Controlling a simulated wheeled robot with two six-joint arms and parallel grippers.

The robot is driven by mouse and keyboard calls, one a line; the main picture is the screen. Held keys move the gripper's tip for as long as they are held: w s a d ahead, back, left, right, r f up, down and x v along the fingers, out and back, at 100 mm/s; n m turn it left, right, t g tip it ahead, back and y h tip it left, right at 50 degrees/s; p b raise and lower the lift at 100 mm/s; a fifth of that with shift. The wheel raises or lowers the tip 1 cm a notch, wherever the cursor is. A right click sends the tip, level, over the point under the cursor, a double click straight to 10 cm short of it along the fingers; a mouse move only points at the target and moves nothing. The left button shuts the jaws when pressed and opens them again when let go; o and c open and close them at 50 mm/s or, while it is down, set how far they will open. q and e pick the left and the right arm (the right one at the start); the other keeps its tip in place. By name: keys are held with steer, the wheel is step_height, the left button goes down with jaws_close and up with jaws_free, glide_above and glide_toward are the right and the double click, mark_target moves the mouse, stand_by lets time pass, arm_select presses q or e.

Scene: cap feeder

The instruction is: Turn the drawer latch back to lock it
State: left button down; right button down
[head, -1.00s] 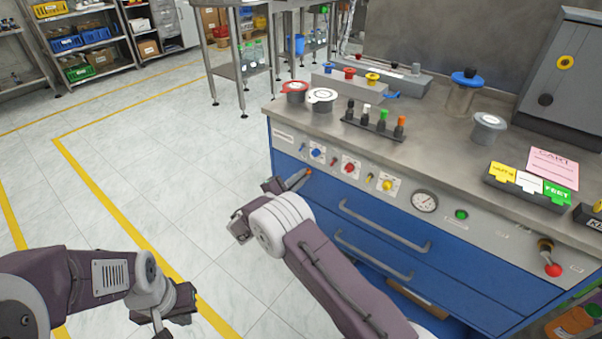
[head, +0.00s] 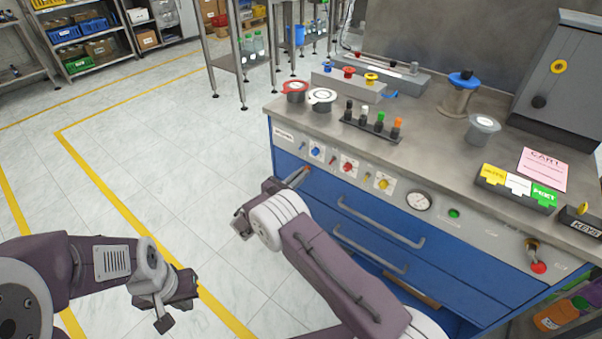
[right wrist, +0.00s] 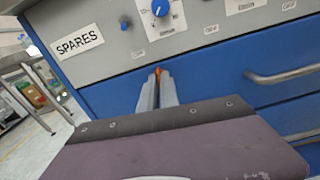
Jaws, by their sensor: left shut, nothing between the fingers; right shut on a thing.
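The drawer latch (right wrist: 158,71) shows only as a small orange-red tip at the top left of the blue drawer front; its tip also shows in the head view (head: 307,169). My right gripper (right wrist: 157,84) is shut on it, with both grey fingers pointing at the drawer front; in the head view the gripper (head: 297,177) reaches it from the left. The fingers hide most of the latch, so I cannot tell its angle. The upper drawer (head: 350,199) looks flush with the cabinet. My left gripper (head: 177,309) is shut and empty above the floor at lower left.
Above the drawer is a grey panel with a SPARES label (right wrist: 78,41), coloured knobs and a gauge (head: 417,201). Drawer handles (head: 380,222) stick out right of my right gripper. Jars (head: 321,99) and bottles stand on the worktop. The floor at left is clear.

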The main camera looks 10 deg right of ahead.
steer(key=shift+n, duration=0.6)
steer(key=c, duration=1.6)
jaws_free()
steer(key=p+v, duration=0.2)
steer(key=v, duration=0.7)
